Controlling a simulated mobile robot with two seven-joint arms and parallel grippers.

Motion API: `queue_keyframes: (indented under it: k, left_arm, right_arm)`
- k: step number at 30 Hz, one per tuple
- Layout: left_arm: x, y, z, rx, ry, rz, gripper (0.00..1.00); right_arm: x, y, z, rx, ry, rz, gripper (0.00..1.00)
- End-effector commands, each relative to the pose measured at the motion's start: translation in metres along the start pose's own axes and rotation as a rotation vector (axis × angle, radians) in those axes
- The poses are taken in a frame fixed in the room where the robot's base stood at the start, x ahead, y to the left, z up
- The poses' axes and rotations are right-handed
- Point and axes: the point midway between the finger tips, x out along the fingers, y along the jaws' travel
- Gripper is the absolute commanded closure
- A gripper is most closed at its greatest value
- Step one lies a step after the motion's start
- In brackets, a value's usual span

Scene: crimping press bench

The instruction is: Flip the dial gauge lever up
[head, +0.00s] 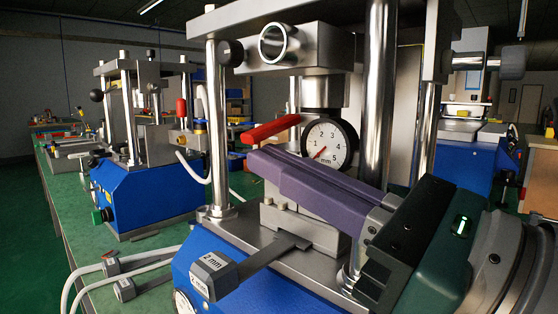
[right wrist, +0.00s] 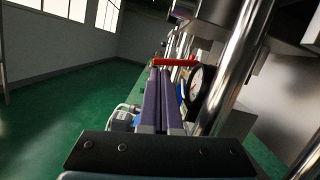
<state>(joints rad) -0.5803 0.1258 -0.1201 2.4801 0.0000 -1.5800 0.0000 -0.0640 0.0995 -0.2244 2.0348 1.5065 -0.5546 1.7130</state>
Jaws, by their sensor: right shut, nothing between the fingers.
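The dial gauge (head: 328,143) has a white face with a red needle and is mounted under the head of the near press. Its red lever (head: 270,129) sticks out to the left of the gauge, its free end slightly lower than its root. My right gripper (head: 262,163) is shut and empty, its purple fingers just below the lever's free end. In the right wrist view the fingertips (right wrist: 161,72) lie close under the red lever (right wrist: 174,62), beside the gauge (right wrist: 196,88). I cannot tell whether they touch the lever. My left gripper is out of view.
Steel columns (head: 218,130) stand left of the gauge and right of it (head: 378,90). A block marked 2 mm (head: 212,275) sticks out at the press front. Smaller tagged blocks (head: 111,263) with white cables lie on the green bench. Another blue press (head: 145,195) stands behind left.

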Motion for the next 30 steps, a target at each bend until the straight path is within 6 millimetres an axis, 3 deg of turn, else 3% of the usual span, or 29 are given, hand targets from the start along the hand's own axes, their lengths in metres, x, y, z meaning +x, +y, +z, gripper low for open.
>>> queue_keyframes:
  k: [20,30]
  left_arm:
    - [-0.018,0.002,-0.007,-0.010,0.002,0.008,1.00]
    - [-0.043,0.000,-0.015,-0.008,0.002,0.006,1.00]
  right_arm:
    - [0.002,0.002,0.007,0.119,0.001,-0.028,1.00]
    - [0.004,0.004,0.017,0.274,0.002,-0.068,1.00]
